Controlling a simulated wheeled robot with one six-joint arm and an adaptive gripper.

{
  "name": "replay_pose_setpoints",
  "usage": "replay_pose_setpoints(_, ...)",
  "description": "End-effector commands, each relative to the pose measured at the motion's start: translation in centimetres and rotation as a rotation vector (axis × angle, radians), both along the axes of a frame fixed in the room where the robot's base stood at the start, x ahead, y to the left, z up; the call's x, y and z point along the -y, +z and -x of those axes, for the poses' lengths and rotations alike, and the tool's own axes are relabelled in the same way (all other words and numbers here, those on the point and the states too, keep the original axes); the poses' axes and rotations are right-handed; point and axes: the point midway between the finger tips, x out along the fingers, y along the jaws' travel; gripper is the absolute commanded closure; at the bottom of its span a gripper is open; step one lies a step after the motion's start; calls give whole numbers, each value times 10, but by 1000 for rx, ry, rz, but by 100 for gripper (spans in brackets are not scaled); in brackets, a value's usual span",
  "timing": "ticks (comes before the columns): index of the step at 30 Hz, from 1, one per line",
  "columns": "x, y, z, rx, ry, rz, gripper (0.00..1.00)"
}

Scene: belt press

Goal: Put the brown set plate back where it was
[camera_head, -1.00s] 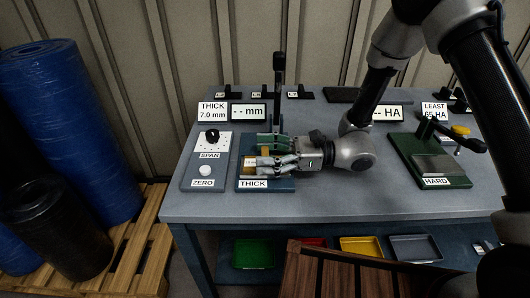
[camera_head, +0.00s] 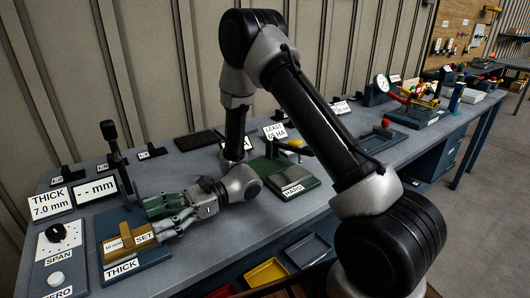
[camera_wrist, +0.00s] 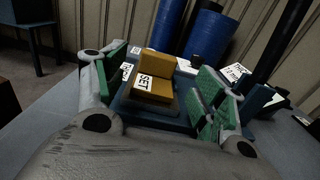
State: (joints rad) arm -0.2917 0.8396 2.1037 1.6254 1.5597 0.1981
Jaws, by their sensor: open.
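The brown set plate (camera_head: 123,233) is a stepped brown block with "10 mm" and "SET" labels. It sits on the blue THICK gauge base (camera_head: 152,257) at the left end of the bench. In the wrist view the plate (camera_wrist: 157,64) shows ahead, between the spread fingers. My gripper (camera_head: 153,217) is open, with green finger pads. Its fingers reach from the right toward the plate, and I see no grip on it; in the wrist view my gripper (camera_wrist: 160,78) has a finger on each side.
The THICK 7.0 mm sign (camera_head: 52,203), mm display (camera_head: 96,190) and a black upright lever (camera_head: 114,150) stand close behind. The SPAN and ZERO panel (camera_head: 60,245) is at the left. The green HARD fixture (camera_head: 290,180) stands to the right.

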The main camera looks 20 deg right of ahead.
Motion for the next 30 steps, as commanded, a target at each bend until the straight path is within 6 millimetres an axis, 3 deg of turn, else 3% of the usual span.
replay_pose_setpoints(4, 6, 11, 4, 37, 25, 10, 30)
replay_pose_setpoints(8, 33, 43, 20, 181, 118, 58, 30)
replay_pose_setpoints(12, 89, 80, 50, 437, 270, 177, 30)
replay_pose_setpoints(18, 185, 109, 82, 822, 464, 417, 30)
replay_pose_setpoints(27, 333, 150, 104, 1356, 706, 906, 30)
replay_pose_setpoints(30, 370, 166, 109, 1478, 771, 1060, 30)
